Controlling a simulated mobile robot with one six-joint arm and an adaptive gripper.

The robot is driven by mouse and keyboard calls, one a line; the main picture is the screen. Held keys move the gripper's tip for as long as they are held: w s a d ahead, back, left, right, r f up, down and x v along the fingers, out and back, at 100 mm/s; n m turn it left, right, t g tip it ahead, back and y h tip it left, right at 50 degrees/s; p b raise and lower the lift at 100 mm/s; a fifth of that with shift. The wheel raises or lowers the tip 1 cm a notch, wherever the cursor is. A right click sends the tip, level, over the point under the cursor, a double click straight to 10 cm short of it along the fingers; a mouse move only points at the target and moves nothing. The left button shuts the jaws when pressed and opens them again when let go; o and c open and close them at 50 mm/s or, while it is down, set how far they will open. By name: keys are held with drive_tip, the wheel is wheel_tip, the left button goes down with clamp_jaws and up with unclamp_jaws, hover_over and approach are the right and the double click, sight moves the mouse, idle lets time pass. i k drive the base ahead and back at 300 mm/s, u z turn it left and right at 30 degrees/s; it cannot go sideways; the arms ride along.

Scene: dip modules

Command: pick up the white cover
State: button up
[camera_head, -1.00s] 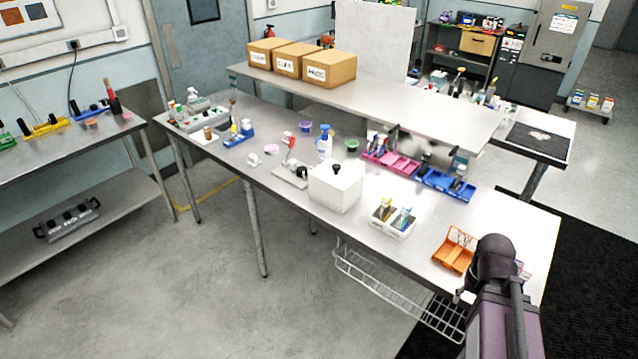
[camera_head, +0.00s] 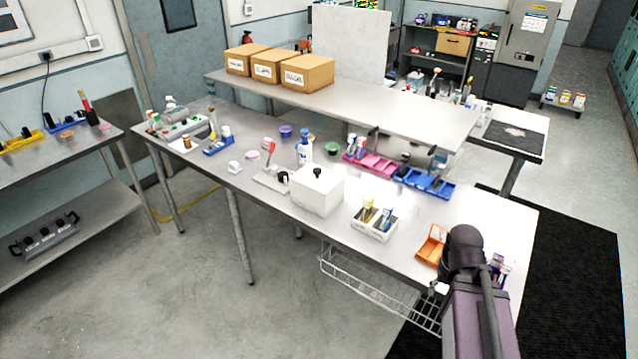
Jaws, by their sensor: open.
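The white cover (camera_head: 318,192) is a box-shaped lid with a small black knob (camera_head: 317,173) on top. It stands upright on the long metal table (camera_head: 470,215), near the middle of the front edge. My arm (camera_head: 470,285) shows at the lower right, over the right front end of the table, well to the right of the cover. The fingertips of my gripper do not show. What lies under the cover is hidden.
A white holder with bottles (camera_head: 374,229) stands right of the cover, and an orange tray (camera_head: 431,246) lies by my arm. A spray bottle (camera_head: 304,150) stands behind the cover. Blue bins (camera_head: 428,183) lie farther back. A wire basket (camera_head: 375,287) hangs under the front edge.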

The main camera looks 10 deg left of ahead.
sight(319, 190)
drive_tip(key=z, duration=0.05)
drive_tip(key=i, duration=0.95)
drive_tip(key=u, duration=0.05)
